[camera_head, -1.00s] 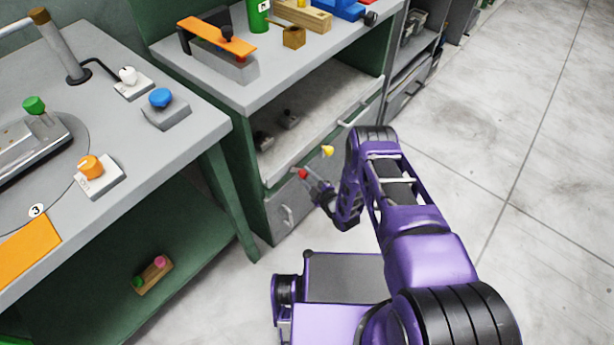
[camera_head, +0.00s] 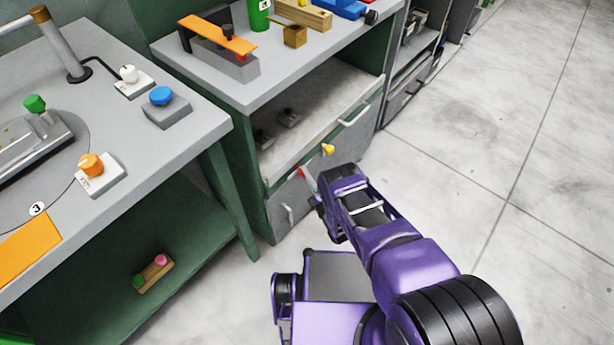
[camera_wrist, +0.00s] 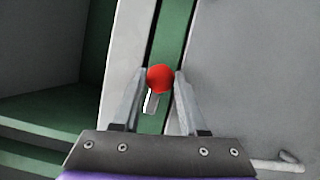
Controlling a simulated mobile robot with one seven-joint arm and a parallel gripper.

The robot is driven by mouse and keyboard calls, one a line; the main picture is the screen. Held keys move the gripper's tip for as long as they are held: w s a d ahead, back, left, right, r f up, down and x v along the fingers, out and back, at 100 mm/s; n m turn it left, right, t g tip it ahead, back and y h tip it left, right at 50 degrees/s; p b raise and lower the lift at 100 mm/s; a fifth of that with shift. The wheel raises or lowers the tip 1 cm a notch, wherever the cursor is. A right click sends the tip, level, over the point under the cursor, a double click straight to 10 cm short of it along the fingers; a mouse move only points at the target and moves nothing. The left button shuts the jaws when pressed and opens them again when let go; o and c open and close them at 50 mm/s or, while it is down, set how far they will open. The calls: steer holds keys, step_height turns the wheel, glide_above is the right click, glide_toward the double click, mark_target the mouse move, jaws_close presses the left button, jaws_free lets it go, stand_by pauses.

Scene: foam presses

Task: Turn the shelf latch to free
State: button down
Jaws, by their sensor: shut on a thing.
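The shelf latch is a short light lever with a round red knob (camera_wrist: 160,78), on the green front edge of the cabinet beside a grey panel. The red knob also shows in the head view (camera_head: 301,171), at the cabinet's near front, partly hidden by my gripper. My gripper (camera_wrist: 160,73) is shut on the red knob, with one finger on each side of it. In the head view my gripper (camera_head: 310,184) is mostly hidden behind my forearm. I cannot tell which marking the latch points to.
A yellow knob (camera_head: 328,150) stands just right of the red one, close to my arm. The cabinet's open shelf (camera_head: 320,120) lies behind, above drawers with bar handles. A grey bench (camera_head: 190,130) with knobs stands at left. The floor at right is clear.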

steer(key=shift+n, duration=0.4)
steer(key=shift+c, duration=2.2)
jaws_free()
steer(key=shift+s, duration=0.1)
